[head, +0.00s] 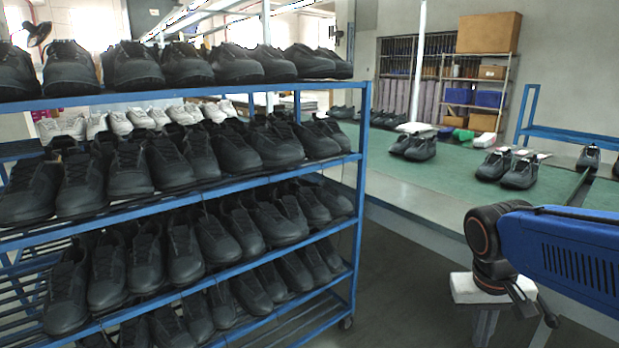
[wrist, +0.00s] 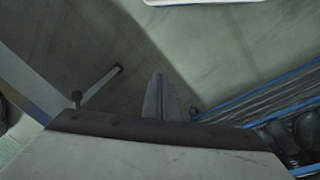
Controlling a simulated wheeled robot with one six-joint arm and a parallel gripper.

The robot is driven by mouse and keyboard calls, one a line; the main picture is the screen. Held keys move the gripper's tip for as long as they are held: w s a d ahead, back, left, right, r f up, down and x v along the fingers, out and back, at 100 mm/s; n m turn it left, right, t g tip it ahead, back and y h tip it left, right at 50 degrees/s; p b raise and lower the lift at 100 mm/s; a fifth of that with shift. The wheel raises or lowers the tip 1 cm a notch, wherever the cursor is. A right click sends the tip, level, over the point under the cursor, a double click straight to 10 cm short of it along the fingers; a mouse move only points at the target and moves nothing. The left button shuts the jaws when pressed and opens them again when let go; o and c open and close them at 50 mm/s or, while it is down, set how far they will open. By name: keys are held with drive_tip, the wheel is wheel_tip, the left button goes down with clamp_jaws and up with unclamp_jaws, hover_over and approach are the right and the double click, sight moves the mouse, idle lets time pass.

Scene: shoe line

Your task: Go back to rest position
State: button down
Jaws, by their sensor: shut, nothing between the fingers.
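My blue arm reaches in from the right edge of the head view, bent down at a black and orange joint. My gripper (wrist: 160,97) shows in the middle of the wrist view, its fingers together and empty, pointing over a grey floor. No shoe is at the fingers. In the head view the arm hangs to the right of the shoe rack (head: 361,200), apart from it.
The blue rack holds several rows of black shoes (head: 183,250) and some white shoes (head: 143,118). Behind my arm, a green conveyor (head: 395,178) carries pairs of black shoes (head: 508,167). Dark floor (head: 405,290) is clear between rack and arm. Shelving (head: 475,85) stands at the back.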

drive_tip(key=s+a+n+t+y, duration=0.2)
drive_tip(key=s+a+t, duration=0.1)
drive_tip(key=s+a, duration=0.1)
drive_tip(key=shift+s+a+r+t, duration=0.2)
drive_tip(key=shift+s+r+t, duration=0.15)
drive_tip(key=shift+s, duration=0.5)
